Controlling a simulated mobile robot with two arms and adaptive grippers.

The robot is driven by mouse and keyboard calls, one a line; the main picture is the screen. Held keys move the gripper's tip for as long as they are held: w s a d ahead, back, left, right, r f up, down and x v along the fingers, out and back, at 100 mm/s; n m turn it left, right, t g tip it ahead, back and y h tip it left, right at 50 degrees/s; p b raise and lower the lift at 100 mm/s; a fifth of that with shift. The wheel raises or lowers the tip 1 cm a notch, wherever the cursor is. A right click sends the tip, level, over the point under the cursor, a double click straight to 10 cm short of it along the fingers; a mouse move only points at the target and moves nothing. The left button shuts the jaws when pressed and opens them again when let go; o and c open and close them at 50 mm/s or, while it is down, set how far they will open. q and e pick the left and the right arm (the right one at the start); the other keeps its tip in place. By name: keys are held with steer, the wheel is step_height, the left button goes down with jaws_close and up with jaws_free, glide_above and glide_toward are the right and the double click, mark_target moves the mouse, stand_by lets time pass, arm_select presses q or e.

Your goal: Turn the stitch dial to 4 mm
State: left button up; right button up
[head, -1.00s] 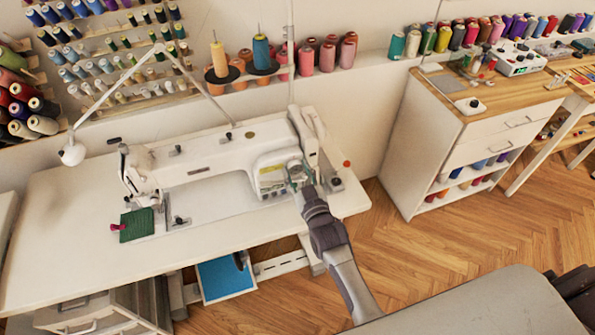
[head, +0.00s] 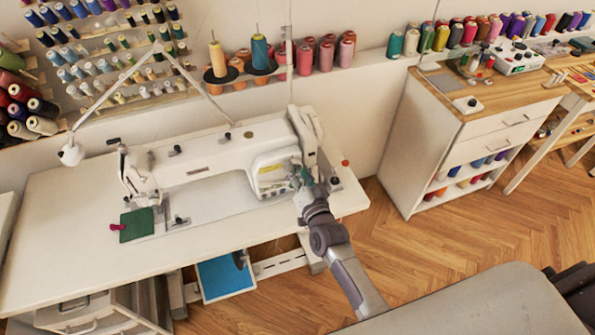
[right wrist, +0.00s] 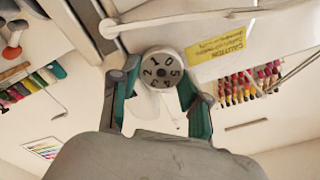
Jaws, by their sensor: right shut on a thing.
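The white sewing machine (head: 220,160) stands on its table, and the stitch dial is at the right end of its body. In the right wrist view the round grey stitch dial (right wrist: 162,70) faces me. Dark numerals ring its face: 2 is on the left, 0 near the top and 5 on the right; the lower ones are hard to read. My right gripper (head: 302,176) is at the dial and hides it in the head view. Its green-padded fingers, also in the right wrist view (right wrist: 160,82), are shut on the dial from both sides. My left gripper is not in view.
A yellow caution label (right wrist: 222,46) is on the machine body beside the dial. A green fabric piece (head: 137,225) lies under the needle end. Thread cones (head: 325,55) line the back ledge. A white cabinet (head: 440,150) stands to the right, with bare floor in front.

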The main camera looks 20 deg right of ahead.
steer(key=shift+m, duration=0.6)
steer(key=o, duration=1.1)
steer(key=shift+o, duration=0.2)
steer(key=s, duration=1.2)
steer(key=shift+d, duration=0.25)
